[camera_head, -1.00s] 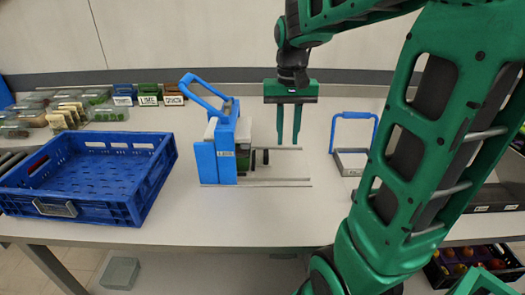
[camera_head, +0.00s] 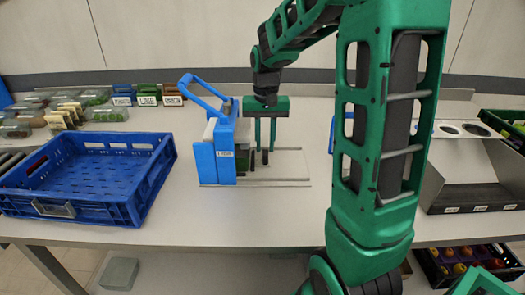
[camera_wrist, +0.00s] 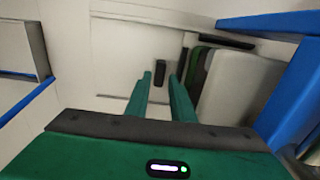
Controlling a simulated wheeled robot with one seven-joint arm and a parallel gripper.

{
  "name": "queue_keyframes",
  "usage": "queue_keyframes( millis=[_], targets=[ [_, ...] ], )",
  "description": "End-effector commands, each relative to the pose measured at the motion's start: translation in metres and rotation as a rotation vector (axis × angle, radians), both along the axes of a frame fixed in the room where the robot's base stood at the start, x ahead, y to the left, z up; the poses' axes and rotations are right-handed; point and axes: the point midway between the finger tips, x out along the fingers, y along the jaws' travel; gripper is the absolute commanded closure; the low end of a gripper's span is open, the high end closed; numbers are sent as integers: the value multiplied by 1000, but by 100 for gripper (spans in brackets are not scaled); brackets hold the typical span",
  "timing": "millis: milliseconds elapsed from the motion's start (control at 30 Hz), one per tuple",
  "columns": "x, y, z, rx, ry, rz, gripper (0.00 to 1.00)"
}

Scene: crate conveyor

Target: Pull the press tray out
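The blue press (camera_head: 226,150) stands on the table with its lever raised to the upper left. Its tray (camera_head: 285,166) lies low on the right side, between thin rails. A small black upright handle (camera_head: 265,158) is on the tray side; it also shows in the wrist view (camera_wrist: 160,72). My gripper (camera_head: 265,149) points down over it, open, with one finger on each side of the handle. In the wrist view, gaps seem to show between handle and fingers (camera_wrist: 160,80). Dark and green plates (camera_wrist: 200,70) inside the press are partly hidden by the press body.
A blue crate (camera_head: 72,212) stands left of the press. Packed foods (camera_head: 60,112) and small labelled bins (camera_head: 148,95) are behind it. A blue-handled object (camera_head: 348,122) is mostly hidden behind my arm. A metal stand (camera_head: 470,190) is at right. The table in front of the press is clear.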

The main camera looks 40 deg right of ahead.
Motion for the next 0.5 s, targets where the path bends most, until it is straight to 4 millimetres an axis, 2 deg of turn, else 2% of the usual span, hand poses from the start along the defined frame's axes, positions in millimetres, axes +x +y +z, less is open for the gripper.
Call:
queue_keyframes(
  millis=[200, 500],
  targets=[
    [0, 0, -22, 1, 1, 0, 78],
    [0, 0, -27, -1, -1, 1, 78]
  ],
)
